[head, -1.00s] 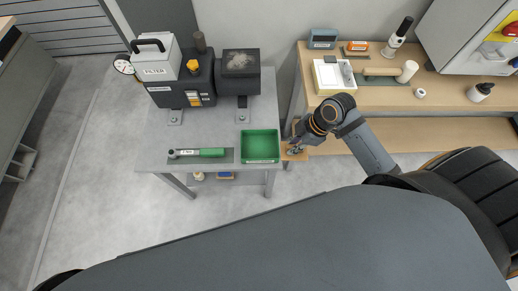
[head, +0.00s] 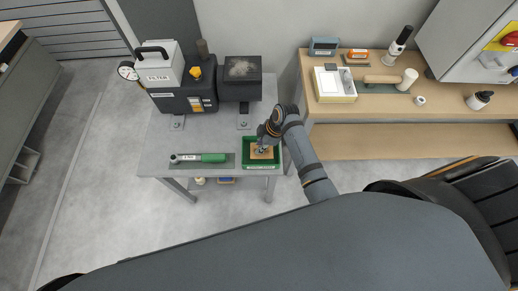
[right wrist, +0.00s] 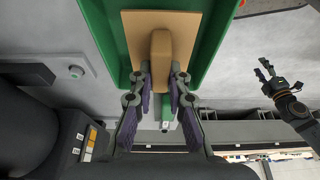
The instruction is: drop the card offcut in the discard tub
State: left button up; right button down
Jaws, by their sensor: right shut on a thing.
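The card offcut (head: 269,154) is a flat tan square with a raised tan grip block (right wrist: 161,50). My right gripper (head: 262,149) is shut on that block, one finger on each side, as the right wrist view (right wrist: 161,74) shows. The green discard tub (head: 262,167) stands at the front right of the grey table. The card is within the tub's outline, between its green walls (right wrist: 208,45); whether it touches the floor I cannot tell. My left gripper (right wrist: 268,72) shows only in the right wrist view, at the right, fingers apart and empty.
A green-handled tool (head: 200,158) lies on a dark mat left of the tub. A dark machine with a filter box (head: 158,68) stands behind. A wooden bench (head: 430,100) at the right holds a white tray (head: 335,85) and a mallet (head: 398,79).

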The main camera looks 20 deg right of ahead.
jog(key=shift+d+x, duration=0.2)
jog(key=shift+x, duration=0.7)
jog(key=shift+d+x, duration=0.2)
jog(key=shift+x, duration=0.7)
jog(key=shift+f, duration=0.2)
jog(key=c, duration=1.3)
grip_release()
jog(key=shift+r, duration=0.1)
jog(key=v, duration=1.2)
